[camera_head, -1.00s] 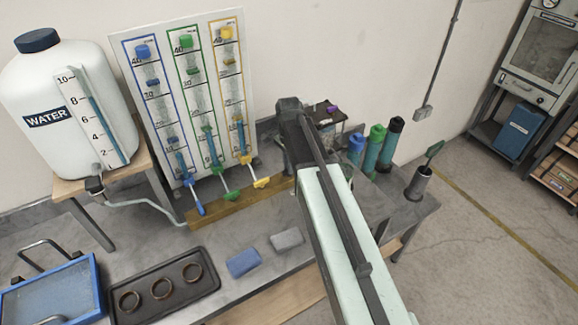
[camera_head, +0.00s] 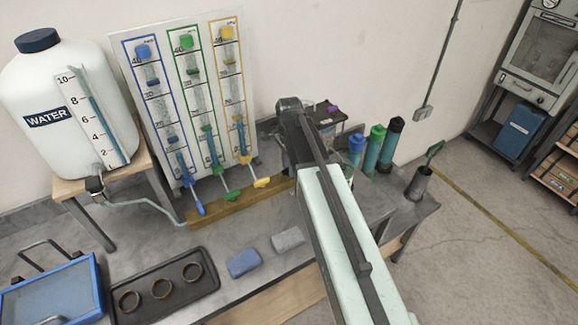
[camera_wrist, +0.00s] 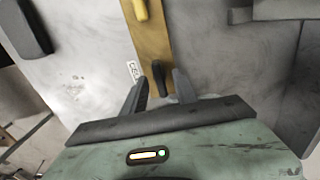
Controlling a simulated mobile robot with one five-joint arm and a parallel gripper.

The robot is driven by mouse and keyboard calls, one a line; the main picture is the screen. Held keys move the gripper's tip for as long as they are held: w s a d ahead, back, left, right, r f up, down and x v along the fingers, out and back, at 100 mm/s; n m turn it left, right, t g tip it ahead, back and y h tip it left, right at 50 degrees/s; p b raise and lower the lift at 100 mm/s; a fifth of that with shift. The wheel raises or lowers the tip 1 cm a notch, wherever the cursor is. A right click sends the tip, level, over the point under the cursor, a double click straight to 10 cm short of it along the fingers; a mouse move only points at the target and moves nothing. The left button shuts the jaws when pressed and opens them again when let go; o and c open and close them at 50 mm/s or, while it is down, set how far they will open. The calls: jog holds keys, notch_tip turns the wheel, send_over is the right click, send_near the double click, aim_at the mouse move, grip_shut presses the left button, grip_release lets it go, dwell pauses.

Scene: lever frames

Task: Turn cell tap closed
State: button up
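The cell tap is a black lever (camera_wrist: 159,76) on a wooden strip (camera_wrist: 152,42) in the wrist view, next to a white label reading CELL (camera_wrist: 133,71). My gripper (camera_wrist: 161,80) is open, with one dark finger on each side of the lever's near end. I cannot tell whether either finger touches it. In the head view my arm hides the gripper and this tap. The wooden strip (camera_head: 210,212) also shows there, below the gauge board (camera_head: 117,62), with blue (camera_head: 199,208), green (camera_head: 232,195) and yellow (camera_head: 262,183) levers.
A yellow lever (camera_wrist: 141,10) lies further along the strip in the wrist view. In the head view a white water tank (camera_head: 50,85) stands left, a dark tray with rings (camera_head: 205,283) lies in front, and several bottles (camera_head: 375,145) stand right of my arm.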

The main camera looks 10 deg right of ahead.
notch_tip(320, 180, up, 8)
jog(key=p, duration=0.8)
jog(key=shift+f, duration=0.1)
